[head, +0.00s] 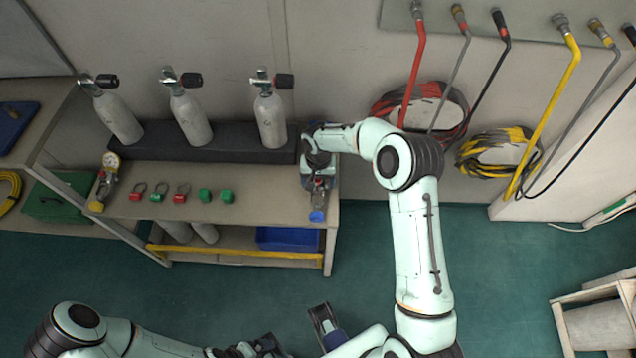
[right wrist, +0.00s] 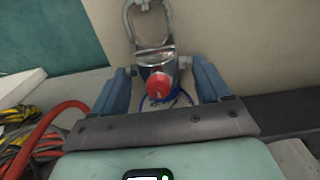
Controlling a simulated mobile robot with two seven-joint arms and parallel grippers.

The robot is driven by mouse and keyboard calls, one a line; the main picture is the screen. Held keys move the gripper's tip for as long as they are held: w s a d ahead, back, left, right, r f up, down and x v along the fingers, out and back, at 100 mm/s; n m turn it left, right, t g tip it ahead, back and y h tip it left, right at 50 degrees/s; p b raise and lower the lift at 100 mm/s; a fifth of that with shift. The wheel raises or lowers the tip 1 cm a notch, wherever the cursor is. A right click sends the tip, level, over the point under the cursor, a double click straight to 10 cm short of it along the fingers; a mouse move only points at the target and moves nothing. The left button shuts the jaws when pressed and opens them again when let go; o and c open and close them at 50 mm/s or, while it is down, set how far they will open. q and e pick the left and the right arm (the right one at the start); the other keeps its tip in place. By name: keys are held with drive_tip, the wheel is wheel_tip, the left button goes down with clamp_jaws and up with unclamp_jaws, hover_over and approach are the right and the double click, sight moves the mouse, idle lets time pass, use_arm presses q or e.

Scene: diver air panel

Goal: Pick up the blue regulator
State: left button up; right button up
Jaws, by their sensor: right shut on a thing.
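The blue regulator (head: 317,215) is at the right end of the bench top, its blue round end toward the front edge. My right gripper (head: 319,184) reaches down onto it and is shut on its metal body. In the right wrist view, the two blue-grey fingers of my right gripper (right wrist: 168,88) stand on either side of the regulator's metal yoke (right wrist: 155,58), which has a red knob and a blue ring. I cannot tell if the regulator is clear of the bench. My left gripper (head: 328,326) is low at the bottom edge, partly hidden; its opening is unclear.
The bench (head: 260,180) holds several small red and green fittings and a yellow-ended regulator (head: 104,182) at the left. Three grey cylinders (head: 271,120) stand along a black block at the back. Red and yellow hoses (head: 498,153) hang on the wall at right.

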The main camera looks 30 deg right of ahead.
wheel_tip(320, 180, up, 20)
drive_tip(key=p, duration=0.1)
drive_tip(key=shift+p, duration=0.4)
